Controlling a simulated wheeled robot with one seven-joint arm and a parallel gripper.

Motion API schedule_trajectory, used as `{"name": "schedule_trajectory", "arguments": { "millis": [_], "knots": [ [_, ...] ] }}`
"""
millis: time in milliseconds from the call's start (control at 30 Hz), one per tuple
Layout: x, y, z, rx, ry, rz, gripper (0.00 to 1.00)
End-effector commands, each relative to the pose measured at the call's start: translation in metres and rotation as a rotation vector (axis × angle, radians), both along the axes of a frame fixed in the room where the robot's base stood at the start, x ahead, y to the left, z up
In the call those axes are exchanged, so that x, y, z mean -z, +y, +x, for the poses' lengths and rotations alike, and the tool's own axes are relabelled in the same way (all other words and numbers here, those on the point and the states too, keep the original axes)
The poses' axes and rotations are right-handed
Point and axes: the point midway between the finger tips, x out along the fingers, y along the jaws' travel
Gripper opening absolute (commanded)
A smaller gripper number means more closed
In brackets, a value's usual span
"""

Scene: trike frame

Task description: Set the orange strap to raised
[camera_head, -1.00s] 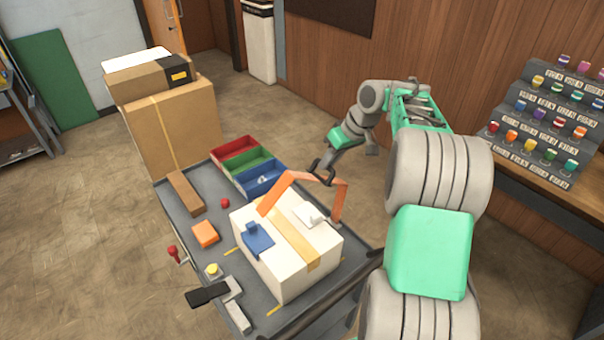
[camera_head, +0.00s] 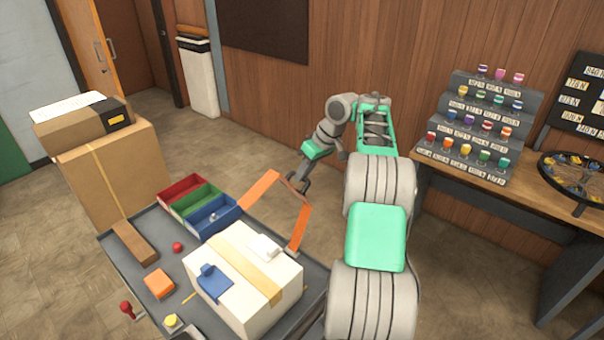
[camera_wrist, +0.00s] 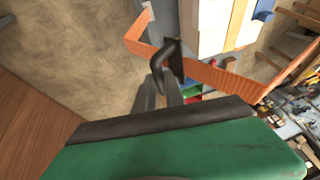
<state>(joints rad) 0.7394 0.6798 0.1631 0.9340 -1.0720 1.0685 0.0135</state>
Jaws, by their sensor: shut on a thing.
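The orange strap (camera_head: 262,188) is a stiff-looking bent band. It stands up in an arch at the back right side of the white box (camera_head: 232,300). One leg comes down at the box's right edge; the other reaches toward its back corner. My gripper (camera_head: 297,184) is shut on the strap's upper part, behind and above the box. In the wrist view the dark fingers (camera_wrist: 166,66) meet the strap (camera_wrist: 215,78) at its middle, and the strap runs out to both sides. The exact contact is partly hidden by the fingers.
The box stands on a grey cart (camera_head: 128,255) with a blue bin (camera_head: 212,216), a red ball (camera_head: 177,247), an orange block (camera_head: 159,284) and a brown bar (camera_head: 134,242). A cardboard box (camera_head: 108,172) stands behind. A bench (camera_head: 540,195) with a cup rack is at right.

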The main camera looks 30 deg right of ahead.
Motion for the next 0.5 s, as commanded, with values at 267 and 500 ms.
{"name": "schedule_trajectory", "arguments": {
  "millis": [267,500],
  "knots": [
    [0.0142,0.0027,-0.0043,0.0,0.026,0.015,0.25],
    [0.0089,0.0019,-0.0027,-0.001,0.016,0.01,0.36]
  ]
}}
